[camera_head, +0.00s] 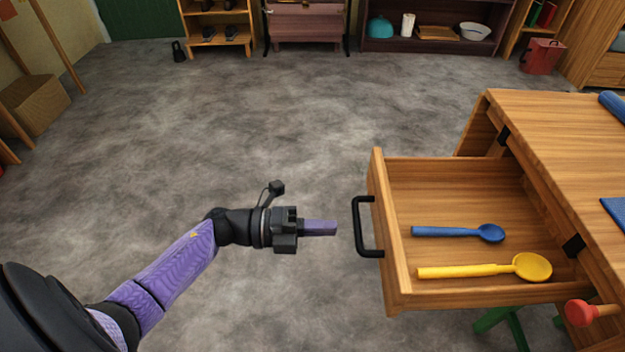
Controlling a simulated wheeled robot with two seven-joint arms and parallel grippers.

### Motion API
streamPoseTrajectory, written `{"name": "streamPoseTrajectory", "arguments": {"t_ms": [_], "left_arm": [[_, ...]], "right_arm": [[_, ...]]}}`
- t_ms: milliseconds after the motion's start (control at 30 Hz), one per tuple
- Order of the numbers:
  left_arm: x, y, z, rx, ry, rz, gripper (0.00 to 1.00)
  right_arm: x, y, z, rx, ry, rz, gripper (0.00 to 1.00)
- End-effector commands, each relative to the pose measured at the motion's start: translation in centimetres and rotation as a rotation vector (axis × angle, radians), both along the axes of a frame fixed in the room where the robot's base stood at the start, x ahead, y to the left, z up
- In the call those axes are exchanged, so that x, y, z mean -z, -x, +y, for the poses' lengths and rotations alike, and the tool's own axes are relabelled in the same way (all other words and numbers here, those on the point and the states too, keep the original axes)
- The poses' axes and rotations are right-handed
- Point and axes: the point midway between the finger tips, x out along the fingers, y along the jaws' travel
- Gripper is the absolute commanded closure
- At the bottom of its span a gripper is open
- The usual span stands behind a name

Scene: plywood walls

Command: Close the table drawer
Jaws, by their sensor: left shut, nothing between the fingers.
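The wooden table drawer (378,225) is pulled out of the table (560,135) toward the left. A black bar handle (358,226) is on its front panel. A blue spoon (455,232) and a yellow spoon (485,270) lie inside the drawer. My left gripper (335,228) is shut and empty, pointing right. Its fingertips are a little left of the handle in the picture and look apart from it. My right gripper is not in view.
A red-headed wooden tool (582,312) is at the lower right, by the table's near side. Blue items lie on the tabletop. Shelves (430,35) line the back wall. The grey floor (250,120) left of the drawer is clear.

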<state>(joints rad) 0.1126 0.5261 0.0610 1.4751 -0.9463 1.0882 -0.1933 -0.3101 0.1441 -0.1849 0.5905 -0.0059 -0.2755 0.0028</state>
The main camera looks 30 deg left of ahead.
Motion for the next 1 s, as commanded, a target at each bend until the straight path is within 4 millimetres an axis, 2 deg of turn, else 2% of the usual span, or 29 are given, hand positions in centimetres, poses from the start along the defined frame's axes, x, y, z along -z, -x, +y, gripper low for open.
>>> {"name": "streamPoseTrajectory", "arguments": {"t_ms": [200, 400, 1000], "left_arm": [[0.3, -2.6, -3.9, 0.0, 0.005, 0.0, 1.0], [0.3, -4.1, -6.1, -0.002, 0.004, 0.003, 1.0], [0.0, -4.4, -6.6, -0.003, 0.003, 0.004, 1.0]], "right_arm": [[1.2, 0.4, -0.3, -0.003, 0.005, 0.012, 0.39], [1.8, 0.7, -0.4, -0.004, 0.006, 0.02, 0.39], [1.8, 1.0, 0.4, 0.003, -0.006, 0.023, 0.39]]}}
